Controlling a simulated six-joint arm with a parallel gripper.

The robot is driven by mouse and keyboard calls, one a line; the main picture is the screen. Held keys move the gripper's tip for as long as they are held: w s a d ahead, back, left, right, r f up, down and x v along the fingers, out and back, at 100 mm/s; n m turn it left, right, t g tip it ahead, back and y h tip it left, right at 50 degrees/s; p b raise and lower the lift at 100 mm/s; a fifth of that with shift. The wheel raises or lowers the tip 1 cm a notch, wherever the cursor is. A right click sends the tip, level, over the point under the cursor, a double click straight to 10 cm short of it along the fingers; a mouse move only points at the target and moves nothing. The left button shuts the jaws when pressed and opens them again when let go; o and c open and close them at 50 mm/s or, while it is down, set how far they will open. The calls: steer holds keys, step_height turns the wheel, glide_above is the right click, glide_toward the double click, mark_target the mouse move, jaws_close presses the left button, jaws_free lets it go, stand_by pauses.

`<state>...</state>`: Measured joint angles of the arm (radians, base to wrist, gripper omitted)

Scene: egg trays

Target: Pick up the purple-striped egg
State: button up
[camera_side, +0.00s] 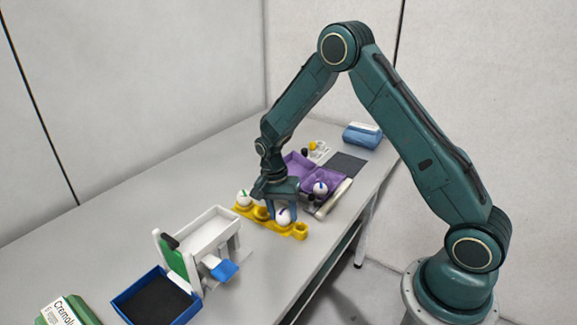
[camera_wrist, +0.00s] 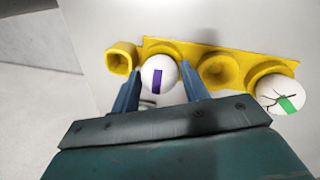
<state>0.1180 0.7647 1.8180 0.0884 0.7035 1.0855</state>
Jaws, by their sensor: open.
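The purple-striped egg (camera_wrist: 158,74) is white with a purple bar and sits at the yellow egg tray (camera_wrist: 205,52). In the side view the egg (camera_side: 283,216) is low under my gripper (camera_side: 284,212). In the wrist view my gripper (camera_wrist: 162,92) is open, with one blue finger on each side of the egg; I cannot tell whether they touch it. A cracked white egg with a green stripe (camera_wrist: 280,96) sits at the right end of the tray and shows at the left in the side view (camera_side: 243,197).
A purple tray (camera_side: 325,178) with a blue-striped egg (camera_side: 320,189) stands behind. A white stand (camera_side: 208,236) and a blue bin (camera_side: 121,297) with a dark inside are at the front left. The table between the yellow tray and the stand is clear.

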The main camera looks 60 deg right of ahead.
mark_target(282, 209)
steer(key=c, duration=0.3)
stand_by(0.4)
steer(key=shift+r, duration=0.15)
step_height(282, 209, up, 20)
steer(key=shift+f, duration=0.15)
stand_by(0.5)
steer(key=shift+d, duration=0.1)
stand_by(0.5)
